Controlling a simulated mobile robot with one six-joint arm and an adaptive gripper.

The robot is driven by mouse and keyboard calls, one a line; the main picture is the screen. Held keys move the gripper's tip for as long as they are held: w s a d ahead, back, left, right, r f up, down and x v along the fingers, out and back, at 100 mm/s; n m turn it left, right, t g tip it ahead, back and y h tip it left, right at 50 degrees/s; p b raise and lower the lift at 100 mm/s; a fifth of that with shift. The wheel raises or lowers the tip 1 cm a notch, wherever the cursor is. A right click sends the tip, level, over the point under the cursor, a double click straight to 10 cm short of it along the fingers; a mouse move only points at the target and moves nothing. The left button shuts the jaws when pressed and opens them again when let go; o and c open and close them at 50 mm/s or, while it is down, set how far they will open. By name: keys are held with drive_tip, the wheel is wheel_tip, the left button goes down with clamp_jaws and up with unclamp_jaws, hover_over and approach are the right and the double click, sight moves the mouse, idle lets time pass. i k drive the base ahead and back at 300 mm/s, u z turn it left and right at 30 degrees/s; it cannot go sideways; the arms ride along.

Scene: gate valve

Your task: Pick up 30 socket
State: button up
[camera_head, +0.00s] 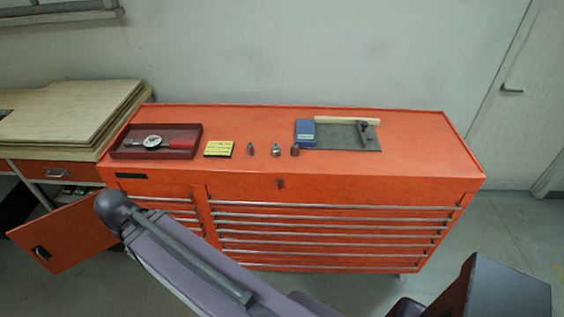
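Three small metal sockets stand in a row on top of the orange tool chest (420,150), near the middle of its front half. There is a left socket (250,149), a middle socket (276,150) and a right socket (295,150). They stand apart from each other. The middle one looks brighter and the right one darker. Size markings are too small to read, so I cannot tell which is the 30 socket. My arm crosses the foreground below the chest top, in front of the drawers. My gripper is not in view.
Left of the sockets lie a yellow pad (218,148) and a dark red tray (118,152) holding a gauge-like tool with a red handle. An orange door (65,235) hangs open at left.

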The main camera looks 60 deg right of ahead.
sight(276, 149)
drive_tip(key=k, duration=1.5)
drive_tip(key=u, duration=1.2)
drive_tip(key=k, duration=0.1)
drive_tip(key=z, duration=2.95)
drive_tip(key=i, duration=1)
